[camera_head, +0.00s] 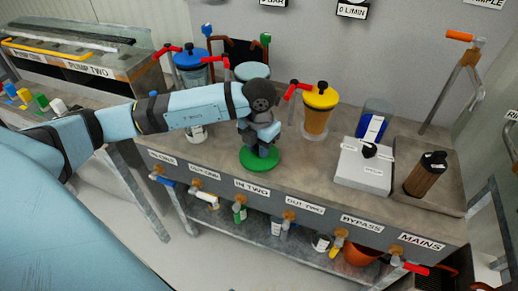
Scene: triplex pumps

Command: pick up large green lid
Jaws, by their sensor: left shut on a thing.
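The large green lid (251,161) is a round green disc low over the counter, near the front edge above the "IN TWO" label. My left gripper (262,150) points down at it from above and is shut on it. The gripper hides the lid's middle. I cannot tell whether the lid touches the counter. My left arm comes in from the left across the picture. My right gripper is not in view.
A yellow-lidded jar (317,112) stands right of my gripper, and a blue-lidded jar (192,70) stands behind my arm. A white box (362,168) and a dark brown container (424,177) are on the right. The grey counter (305,165) is bare right of the lid.

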